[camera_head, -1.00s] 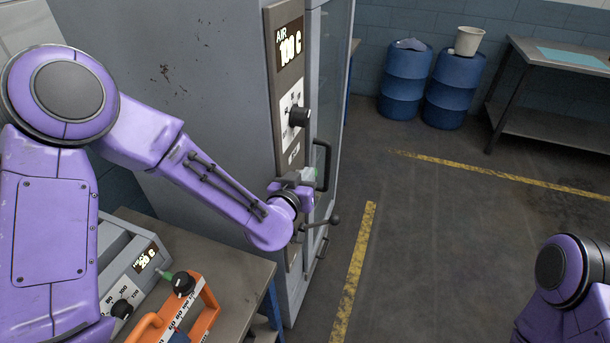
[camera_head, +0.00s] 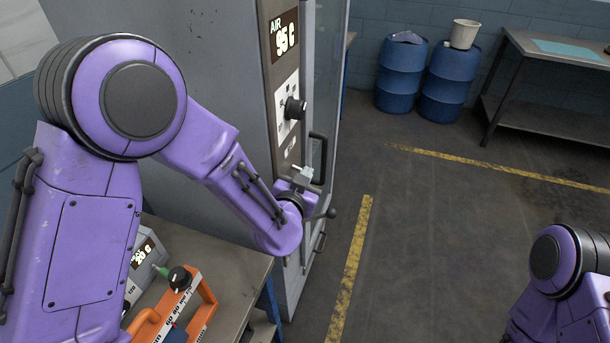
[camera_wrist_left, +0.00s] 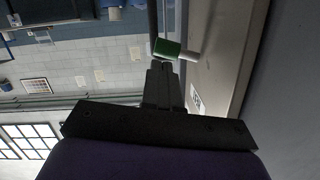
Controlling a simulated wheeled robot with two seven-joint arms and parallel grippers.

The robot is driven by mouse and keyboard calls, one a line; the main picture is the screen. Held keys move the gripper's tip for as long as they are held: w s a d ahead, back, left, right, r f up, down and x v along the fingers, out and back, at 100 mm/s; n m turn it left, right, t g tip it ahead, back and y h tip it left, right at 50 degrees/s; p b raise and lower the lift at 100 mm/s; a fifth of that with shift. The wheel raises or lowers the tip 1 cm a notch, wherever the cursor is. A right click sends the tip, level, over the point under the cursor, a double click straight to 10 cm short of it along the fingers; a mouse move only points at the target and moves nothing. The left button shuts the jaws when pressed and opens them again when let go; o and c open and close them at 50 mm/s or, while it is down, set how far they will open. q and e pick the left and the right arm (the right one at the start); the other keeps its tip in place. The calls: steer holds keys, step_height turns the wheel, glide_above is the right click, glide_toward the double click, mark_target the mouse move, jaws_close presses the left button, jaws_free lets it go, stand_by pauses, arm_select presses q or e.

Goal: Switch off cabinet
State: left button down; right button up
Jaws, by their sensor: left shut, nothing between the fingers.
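The tall grey cabinet (camera_head: 200,90) stands at the centre left. Its front panel has a display (camera_head: 284,36) reading "AIR 95 C", a black knob (camera_head: 294,108) on a white dial plate, and a small label below. My left gripper (camera_head: 305,175) is shut and empty, in front of the panel below the knob and close to the black door handle (camera_head: 318,158). In the left wrist view, the shut fingers (camera_wrist_left: 162,72) point at a small green and white part (camera_wrist_left: 168,48) by the panel. I cannot tell whether they touch it. My right gripper is out of view.
A metal table (camera_head: 235,265) with an orange-framed device (camera_head: 190,305) and a small grey box with a display stands at lower left. Blue barrels (camera_head: 402,75) and a workbench (camera_head: 550,95) stand at the back. The floor between is clear.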

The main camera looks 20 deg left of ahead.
arm_select(q)
steer(key=s+r+p, duration=0.2)
steer(key=s+p, duration=0.1)
steer(key=s, duration=0.3)
steer(key=s+d+r+p, duration=0.1)
steer(key=s+r+p, duration=0.2)
steer(key=s, duration=0.3)
steer(key=shift+d+p, duration=0.15)
steer(key=shift+p, duration=0.3)
steer(key=shift+f, duration=0.1)
